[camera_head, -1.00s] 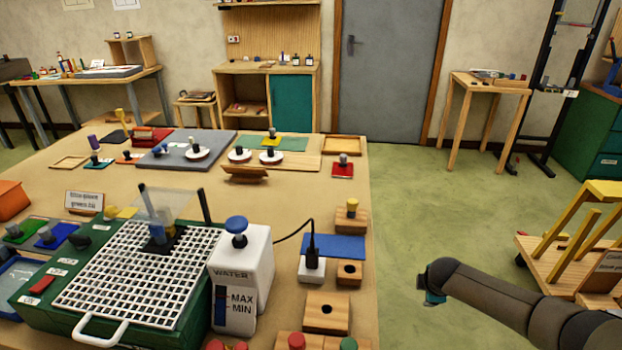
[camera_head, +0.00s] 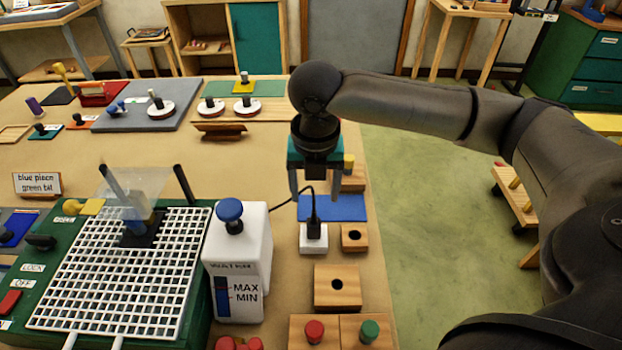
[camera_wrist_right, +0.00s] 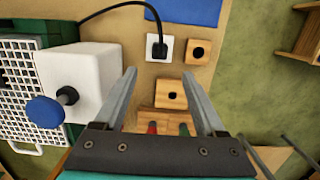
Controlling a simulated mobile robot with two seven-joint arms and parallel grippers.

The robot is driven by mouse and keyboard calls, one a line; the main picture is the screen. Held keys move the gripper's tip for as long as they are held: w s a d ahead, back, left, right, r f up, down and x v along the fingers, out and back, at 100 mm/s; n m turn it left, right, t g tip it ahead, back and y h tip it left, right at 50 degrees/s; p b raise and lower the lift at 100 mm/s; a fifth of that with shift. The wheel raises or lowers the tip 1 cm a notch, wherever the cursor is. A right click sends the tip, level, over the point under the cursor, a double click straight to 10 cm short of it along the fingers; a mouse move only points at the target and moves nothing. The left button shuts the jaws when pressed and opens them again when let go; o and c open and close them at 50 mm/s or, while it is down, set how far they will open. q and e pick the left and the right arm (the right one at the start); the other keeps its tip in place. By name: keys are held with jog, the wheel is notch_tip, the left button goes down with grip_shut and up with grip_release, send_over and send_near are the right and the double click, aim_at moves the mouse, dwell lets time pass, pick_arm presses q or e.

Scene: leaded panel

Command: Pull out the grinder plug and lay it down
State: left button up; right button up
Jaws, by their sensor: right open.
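The black grinder plug (camera_head: 314,228) stands upright in the white socket block (camera_head: 313,243), its black cord curving left toward the grinder's white water tank (camera_head: 238,262). In the right wrist view the plug (camera_wrist_right: 158,49) sits in the socket (camera_wrist_right: 167,54), just past the fingertips and roughly midway between their lines. My right gripper (camera_head: 314,196) points down, open and empty, above and slightly behind the plug in the head view. No contact with the plug shows. My left gripper is out of view.
A blue mat (camera_head: 347,208) lies behind the socket. Wooden blocks with holes (camera_head: 337,288) stand right of and in front of it. The grinder's green base with white grid (camera_head: 120,270) fills the left. The table's right edge is close by.

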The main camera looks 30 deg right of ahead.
aim_at(314, 222)
jog(key=f, duration=0.4)
jog(key=w+f+b, duration=0.1)
jog(key=f, duration=0.4)
jog(key=f+b, duration=0.1)
jog(key=f, duration=0.3)
jog(key=shift+w+d+f, duration=0.15)
jog(key=shift+d, duration=0.25)
jog(key=shift+c, duration=0.4)
grip_shut()
